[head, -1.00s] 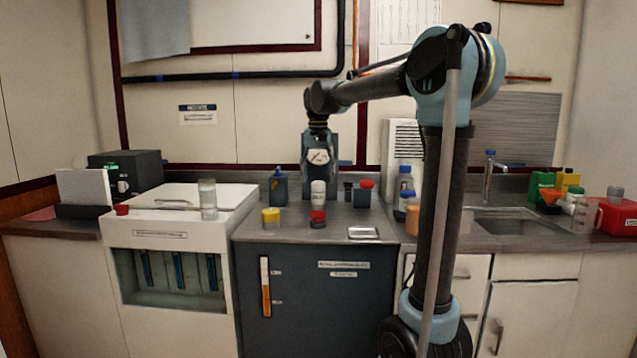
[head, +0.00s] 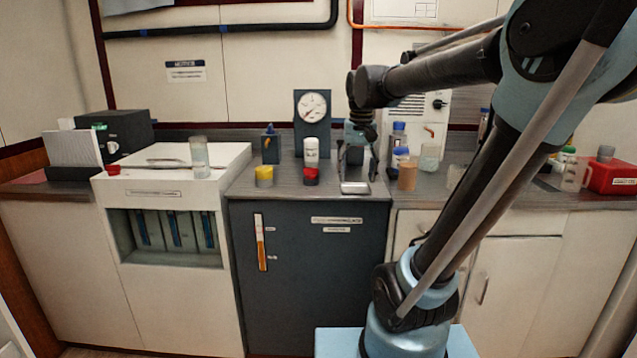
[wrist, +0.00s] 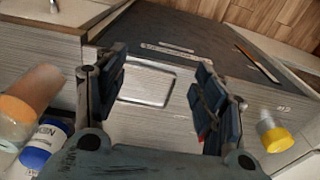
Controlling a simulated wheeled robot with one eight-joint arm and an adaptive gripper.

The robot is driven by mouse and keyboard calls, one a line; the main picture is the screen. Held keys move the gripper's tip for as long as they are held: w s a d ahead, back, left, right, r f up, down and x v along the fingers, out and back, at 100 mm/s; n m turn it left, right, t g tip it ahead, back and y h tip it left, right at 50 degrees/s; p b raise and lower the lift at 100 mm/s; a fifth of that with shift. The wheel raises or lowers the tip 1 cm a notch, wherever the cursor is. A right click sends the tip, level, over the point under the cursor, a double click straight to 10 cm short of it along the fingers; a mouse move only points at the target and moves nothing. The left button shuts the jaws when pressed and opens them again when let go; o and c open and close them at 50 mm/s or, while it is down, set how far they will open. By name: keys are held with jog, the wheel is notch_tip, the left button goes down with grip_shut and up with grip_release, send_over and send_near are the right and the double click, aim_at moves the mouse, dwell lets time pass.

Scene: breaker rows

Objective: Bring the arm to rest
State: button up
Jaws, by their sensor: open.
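My arm stands at the right in the head view, bent at the elbow, with its forearm reaching left over the counter. My gripper (head: 358,172) points down over the counter, just behind or above a small metal tray (head: 355,188). In the wrist view my gripper (wrist: 160,92) has its two dark fingers wide apart. The tray (wrist: 146,86) shows between them, and nothing is held. Whether the fingertips touch the counter cannot be told.
A yellow-lidded jar (head: 264,176), a red-lidded jar (head: 311,176), a white bottle (head: 311,150) and a dial gauge (head: 313,108) are left of my gripper. An amber cup (head: 407,175) and a blue-capped bottle (head: 398,138) are close on its right.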

jog(key=s+d+f, duration=0.4)
jog(key=s+f, duration=0.4)
jog(key=f, duration=0.1)
jog(key=s+d+f+t, duration=0.1)
jog(key=s+d+f, duration=0.3)
jog(key=s+f, duration=0.5)
jog(key=shift+f, duration=0.65)
jog(key=shift+w+f, duration=0.2)
jog(key=shift+w, duration=0.3)
